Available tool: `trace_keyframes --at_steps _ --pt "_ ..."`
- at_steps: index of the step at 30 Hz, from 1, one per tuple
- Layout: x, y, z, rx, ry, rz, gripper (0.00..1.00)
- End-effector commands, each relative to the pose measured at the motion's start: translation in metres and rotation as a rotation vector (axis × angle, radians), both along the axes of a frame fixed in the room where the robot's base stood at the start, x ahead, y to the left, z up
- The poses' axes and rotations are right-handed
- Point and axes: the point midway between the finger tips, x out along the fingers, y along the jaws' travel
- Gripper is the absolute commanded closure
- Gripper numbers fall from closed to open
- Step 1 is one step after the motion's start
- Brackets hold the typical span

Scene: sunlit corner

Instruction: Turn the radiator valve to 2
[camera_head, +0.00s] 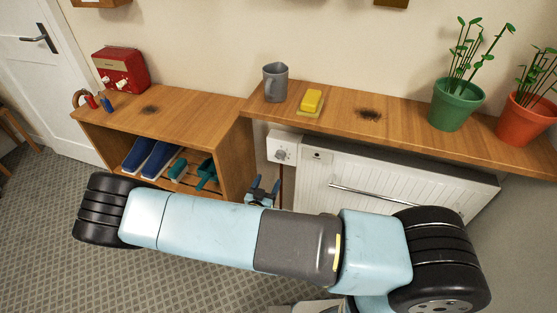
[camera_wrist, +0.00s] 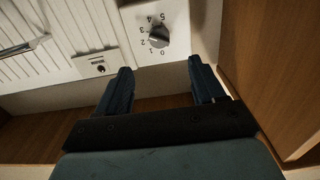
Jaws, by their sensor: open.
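The radiator valve is a grey knob (camera_wrist: 158,37) on a white box, with the numbers 0 to 5 in an arc around its left side in the wrist view. I cannot tell surely which number its pointer marks. In the head view the valve box (camera_head: 283,147) is at the left end of the white radiator (camera_head: 400,182), under the shelf. My gripper (camera_wrist: 160,70) is open and empty, its two dark blue fingers apart and short of the knob, which lies beyond the gap between them. In the head view my gripper (camera_head: 263,188) is below the valve box, partly hidden by my arm.
A wooden cabinet (camera_head: 236,155) stands close left of the valve. A small plate with a dark knob (camera_wrist: 97,66) is on the radiator.

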Motion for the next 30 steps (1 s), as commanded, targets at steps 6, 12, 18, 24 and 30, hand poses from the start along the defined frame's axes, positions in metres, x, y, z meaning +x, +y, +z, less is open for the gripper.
trace_keyframes --at_steps 6,12,18,24,30 --pt "0.035 -0.015 0.000 0.000 -0.001 -0.006 0.32" --pt "0.068 -0.028 0.000 0.000 0.000 -0.008 0.32" --pt "0.098 -0.039 0.000 0.001 0.002 -0.008 0.32" --pt "0.116 -0.045 0.000 0.001 0.002 -0.007 0.32" --pt "0.121 -0.047 0.000 0.001 0.002 -0.008 0.32"
